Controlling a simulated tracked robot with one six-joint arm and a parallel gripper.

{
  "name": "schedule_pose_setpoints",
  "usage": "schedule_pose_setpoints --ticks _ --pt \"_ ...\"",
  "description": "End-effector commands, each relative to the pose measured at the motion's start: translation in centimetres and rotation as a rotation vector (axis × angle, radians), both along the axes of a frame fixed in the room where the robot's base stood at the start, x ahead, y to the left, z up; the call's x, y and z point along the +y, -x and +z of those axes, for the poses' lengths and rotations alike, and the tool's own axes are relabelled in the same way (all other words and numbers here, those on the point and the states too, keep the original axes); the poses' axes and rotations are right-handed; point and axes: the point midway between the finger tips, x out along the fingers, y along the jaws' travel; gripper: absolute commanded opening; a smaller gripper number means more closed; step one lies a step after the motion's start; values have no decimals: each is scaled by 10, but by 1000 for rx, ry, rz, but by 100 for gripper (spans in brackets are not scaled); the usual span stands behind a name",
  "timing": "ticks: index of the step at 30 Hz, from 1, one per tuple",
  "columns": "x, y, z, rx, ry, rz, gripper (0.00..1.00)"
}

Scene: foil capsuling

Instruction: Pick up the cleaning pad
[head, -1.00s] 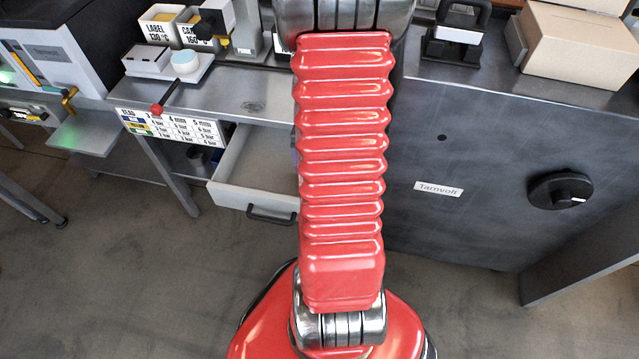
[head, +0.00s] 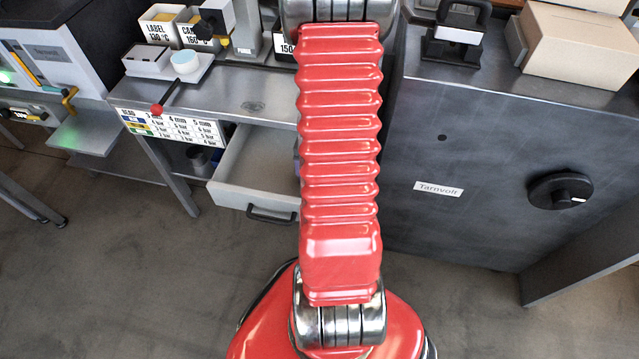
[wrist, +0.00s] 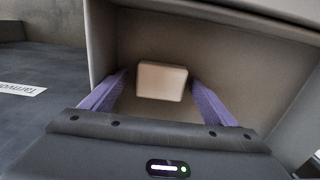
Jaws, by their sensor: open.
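The cleaning pad, a small pale beige block with rounded corners (wrist: 162,80), shows in the wrist view inside the open drawer. My gripper (wrist: 158,88) is open, with its purple fingers to the left and right of the pad in the picture. The fingers look apart from the pad; I cannot tell how far above it they are. In the head view my red arm hides the pad and most of my gripper. The open drawer (head: 238,180) shows there left of my arm.
The drawer walls (wrist: 103,50) stand close around my gripper. The grey workbench (head: 245,95) lies above the drawer, with labelled boxes (head: 163,25) and a red-knobbed lever (head: 157,108). A dark cabinet (head: 450,150) with a black knob (head: 560,191) stands to the right.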

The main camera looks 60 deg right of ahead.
Motion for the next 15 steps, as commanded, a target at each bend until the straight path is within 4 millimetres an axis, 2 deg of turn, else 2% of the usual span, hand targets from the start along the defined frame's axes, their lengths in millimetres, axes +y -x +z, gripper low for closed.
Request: schedule_pose_setpoints --ticks 5,15 --pt "0 0 0 0 0 0 80" --pt "0 0 0 0 0 0 57"
